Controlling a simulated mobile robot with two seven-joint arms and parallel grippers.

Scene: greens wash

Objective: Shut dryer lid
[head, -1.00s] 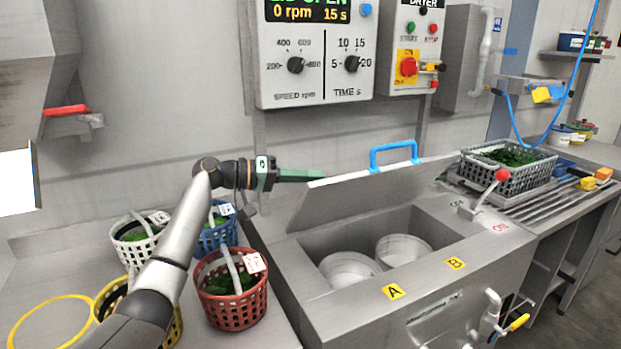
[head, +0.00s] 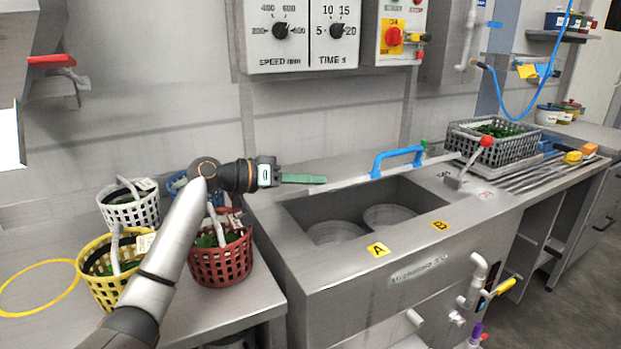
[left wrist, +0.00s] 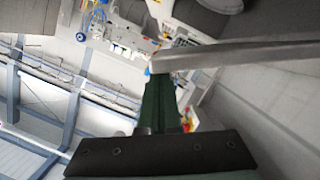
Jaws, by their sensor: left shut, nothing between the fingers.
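The dryer lid (head: 350,183) shows as a thin pale strip, seen nearly edge-on, behind the dryer opening. Its blue handle (head: 398,158) stands up along it. The lid is not flat shut: the opening with two round drums (head: 335,232) shows in the head view. My left gripper (head: 305,179) has shut green fingers with nothing between them. Its tips are at the lid's left end; whether they touch it I cannot tell. In the left wrist view a long grey edge (left wrist: 235,55), probably the lid's, passes close to the fingers (left wrist: 160,100). My right gripper is out of view.
White, yellow and red baskets (head: 220,262) of greens stand left of the dryer, with a blue one partly hidden. A red-knobbed lever (head: 486,141) and a grey crate (head: 505,145) are to the right. Control boxes (head: 300,35) hang above.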

